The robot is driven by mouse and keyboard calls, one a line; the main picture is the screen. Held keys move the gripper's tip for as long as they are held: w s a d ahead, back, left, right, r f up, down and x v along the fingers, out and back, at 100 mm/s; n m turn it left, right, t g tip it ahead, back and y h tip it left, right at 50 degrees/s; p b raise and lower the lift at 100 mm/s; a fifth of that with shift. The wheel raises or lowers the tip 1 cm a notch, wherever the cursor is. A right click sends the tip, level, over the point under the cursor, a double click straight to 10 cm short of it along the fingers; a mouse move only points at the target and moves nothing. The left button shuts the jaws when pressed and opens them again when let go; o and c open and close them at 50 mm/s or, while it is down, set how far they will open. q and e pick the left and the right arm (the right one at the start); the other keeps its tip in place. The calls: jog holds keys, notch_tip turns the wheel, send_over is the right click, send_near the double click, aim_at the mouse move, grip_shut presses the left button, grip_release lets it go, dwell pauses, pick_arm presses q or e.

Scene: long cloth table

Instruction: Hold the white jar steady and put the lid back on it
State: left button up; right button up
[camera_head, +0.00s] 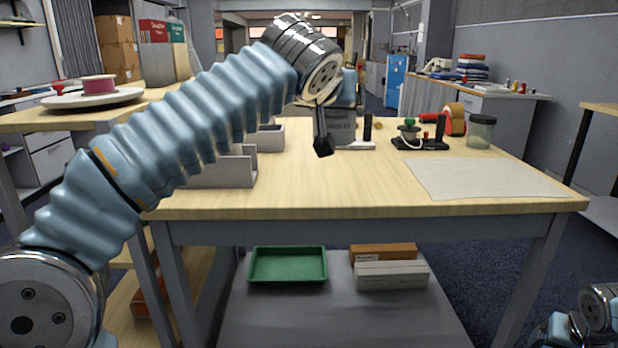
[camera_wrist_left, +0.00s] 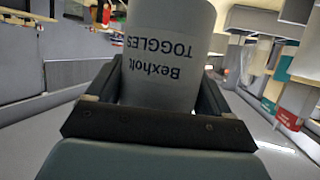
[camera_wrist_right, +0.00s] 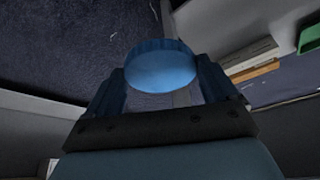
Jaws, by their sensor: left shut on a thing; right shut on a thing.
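The white jar (camera_head: 338,122), greyish in the shade and labelled "Bexholt TOGGLES", is partly hidden by my left arm in the head view. It fills the middle of the left wrist view (camera_wrist_left: 160,62), its label upside down there. My left gripper (camera_wrist_left: 155,85) is shut around the jar's sides; one dark finger shows in front of it in the head view. I cannot tell whether the jar touches the table. The blue round lid (camera_wrist_right: 160,68) is between the fingers of my right gripper (camera_wrist_right: 160,85), which is shut on it. The lid is away from the jar, low over the floor.
On the table (camera_head: 330,190) are grey bins (camera_head: 232,172) at left, a black stand (camera_head: 420,142), a tape roll (camera_head: 456,119), a clear jar (camera_head: 480,134) and a pale sheet (camera_head: 482,178) at right. The front middle is clear. A green tray (camera_head: 288,277) lies on the lower shelf.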

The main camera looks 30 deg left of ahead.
pick_arm(q)
jog(key=w+a+f+p, duration=0.2)
jog(key=w+a+f, duration=0.2)
jog(key=w+a, duration=0.25)
pick_arm(e)
jog(key=shift+r, duration=0.8)
pick_arm(q)
send_over(307, 178)
jog(key=shift+s+d+f, duration=0.1)
jog(key=shift+d+f, duration=0.05)
jog(key=shift+f, duration=0.7)
jog(key=shift+s+d+f, duration=0.1)
jog(key=shift+d+f, duration=0.05)
jog(key=shift+f, duration=0.7)
jog(key=shift+s+d+f, duration=0.1)
jog(key=shift+d+f, duration=0.05)
jog(key=shift+f, duration=0.7)
jog(key=shift+w+a+f+b, duration=0.15)
jog(key=shift+a+f, duration=0.05)
jog(key=shift+f, duration=0.8)
jog(key=shift+w+a+f+b, duration=0.1)
jog(key=shift+a+f+b, duration=0.05)
jog(key=shift+f, duration=0.85)
pick_arm(e)
jog(key=shift+f, duration=0.1)
